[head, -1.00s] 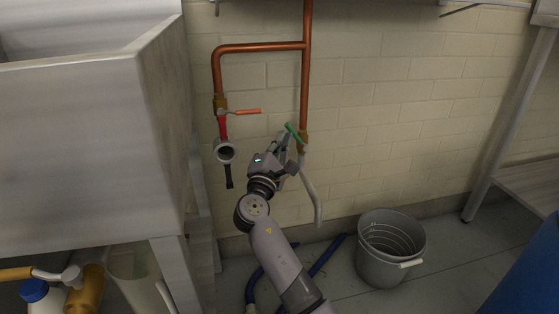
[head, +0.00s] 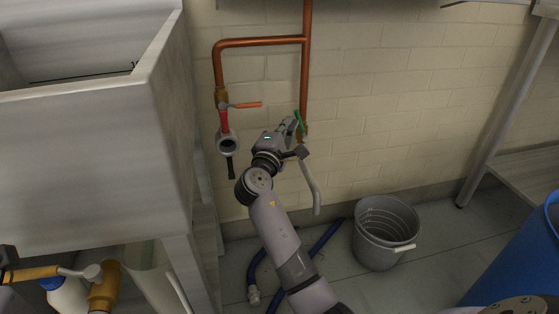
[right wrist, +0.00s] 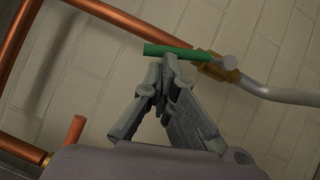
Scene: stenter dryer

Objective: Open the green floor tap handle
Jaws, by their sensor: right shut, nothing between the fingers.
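The green tap handle (head: 299,121) is on a brass valve (head: 302,137) at the foot of the right copper pipe, above a grey bent spout (head: 312,188). In the head view it stands nearly upright, close to the pipe's line. In the right wrist view the green handle (right wrist: 176,52) lies at a slight angle to the pipe. My right gripper (head: 290,127) is beside the handle, on its left. In the right wrist view its fingertips (right wrist: 168,62) are together and empty, right at the handle; whether they touch it I cannot tell.
A second valve with an orange-red handle (head: 246,105) is to the left. A steel sink (head: 170,130) fills the left side. A grey bucket (head: 386,248), blue hose (head: 326,236) and blue barrel (head: 525,255) are low on the right. The wall right of the pipe is clear.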

